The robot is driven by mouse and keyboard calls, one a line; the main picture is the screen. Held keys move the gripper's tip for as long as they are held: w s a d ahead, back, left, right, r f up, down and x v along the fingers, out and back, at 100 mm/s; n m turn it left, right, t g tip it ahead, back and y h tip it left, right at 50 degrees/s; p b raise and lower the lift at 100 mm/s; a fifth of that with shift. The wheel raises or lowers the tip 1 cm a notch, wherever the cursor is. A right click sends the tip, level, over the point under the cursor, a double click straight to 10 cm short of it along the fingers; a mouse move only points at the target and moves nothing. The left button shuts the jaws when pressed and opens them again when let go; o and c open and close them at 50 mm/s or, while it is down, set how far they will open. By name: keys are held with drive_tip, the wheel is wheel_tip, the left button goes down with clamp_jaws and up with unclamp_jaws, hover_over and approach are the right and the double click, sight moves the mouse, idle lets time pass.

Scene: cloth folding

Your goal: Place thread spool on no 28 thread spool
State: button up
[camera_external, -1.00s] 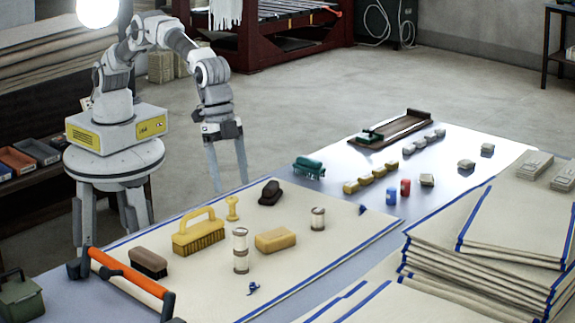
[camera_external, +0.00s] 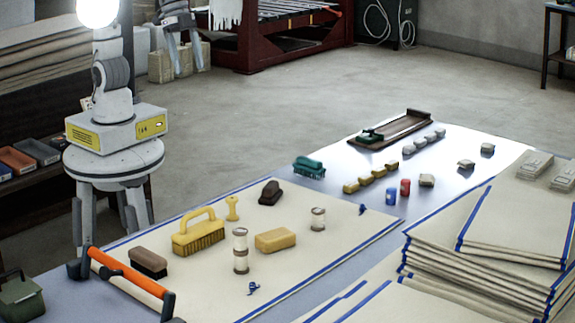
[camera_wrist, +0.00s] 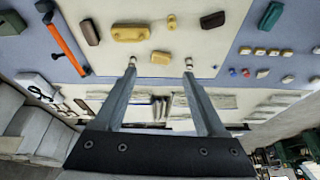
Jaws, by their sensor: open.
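Two thread spools with pale thread stand stacked upright, the upper spool (camera_external: 240,238) resting on the lower spool (camera_external: 241,262), on the cream cloth. A third, single spool (camera_external: 318,219) stands upright to the right, beyond the yellow sponge. No number is readable on any spool. My gripper (camera_external: 182,58) is raised high at the back, well away from the table, open and empty. In the wrist view, its spread fingers (camera_wrist: 161,72) appear near the stack (camera_wrist: 132,63) and the single spool (camera_wrist: 189,64), but these lie far below.
On the cloth are a yellow brush (camera_external: 198,238), a yellow sponge (camera_external: 275,239), a brown brush (camera_external: 148,263), a dark brush (camera_external: 270,192) and a yellow peg (camera_external: 232,209). An orange-handled bar (camera_external: 128,270) lies front left. Stacked cloths (camera_external: 480,250) fill the right.

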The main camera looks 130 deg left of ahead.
drive_tip(key=s+a+f+n+t, duration=0.1)
drive_tip(key=s+a+f, duration=0.1)
drive_tip(key=s, duration=0.7)
drive_tip(key=s+a+f, duration=0.2)
drive_tip(key=s, duration=0.7)
wheel_tip(320, 180, up, 7)
drive_tip(key=p, duration=0.7)
